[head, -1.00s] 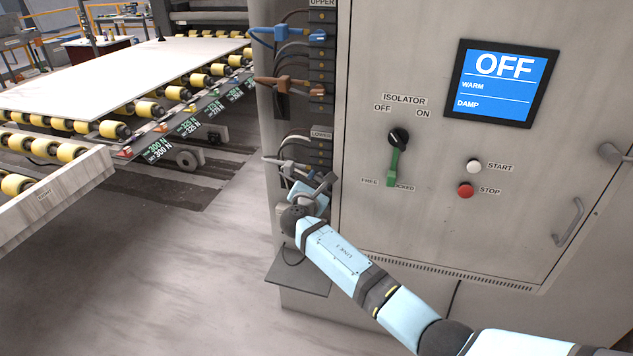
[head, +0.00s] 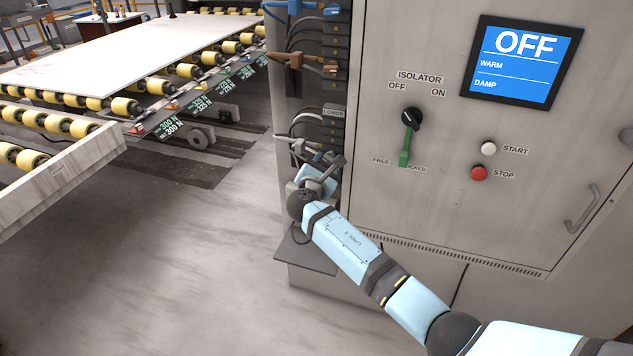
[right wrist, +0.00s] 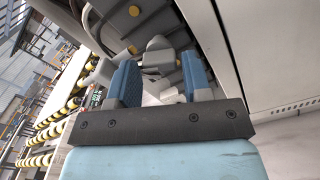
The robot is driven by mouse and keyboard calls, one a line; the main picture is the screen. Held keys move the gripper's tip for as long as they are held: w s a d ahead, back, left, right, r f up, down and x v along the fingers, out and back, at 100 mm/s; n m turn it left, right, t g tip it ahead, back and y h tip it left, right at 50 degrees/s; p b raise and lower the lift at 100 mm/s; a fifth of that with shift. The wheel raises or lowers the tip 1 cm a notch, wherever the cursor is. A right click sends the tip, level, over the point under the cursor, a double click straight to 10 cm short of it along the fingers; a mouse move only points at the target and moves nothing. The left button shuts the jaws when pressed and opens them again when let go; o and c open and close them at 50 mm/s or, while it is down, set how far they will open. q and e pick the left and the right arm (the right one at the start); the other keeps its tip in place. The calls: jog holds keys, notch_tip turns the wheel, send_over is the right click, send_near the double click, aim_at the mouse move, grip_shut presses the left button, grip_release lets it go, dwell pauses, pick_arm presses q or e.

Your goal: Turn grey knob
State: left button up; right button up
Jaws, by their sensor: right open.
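A pale grey knob-like part (right wrist: 158,45) shows in the right wrist view, just past and between my fingertips. I cannot tell whether the fingers touch it. My right gripper (right wrist: 160,62) is open, with one blue finger on each side of the gap. In the head view my right gripper (head: 322,163) is at the lower connector column on the cabinet's left side, below the LOWER label. There the grey part is mostly hidden by the gripper and the connectors. My left gripper is out of view.
The cabinet (head: 440,210) carries a black isolator switch (head: 411,118) with a green tag (head: 404,150), a screen (head: 522,60) reading OFF, and white and red buttons (head: 479,172). Blue and brown cable connectors (head: 300,62) stick out above my gripper. A small shelf (head: 305,252) is below.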

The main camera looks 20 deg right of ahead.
jog(key=b+v, duration=0.2)
jog(key=v, duration=0.9)
jog(key=shift+s, duration=0.15)
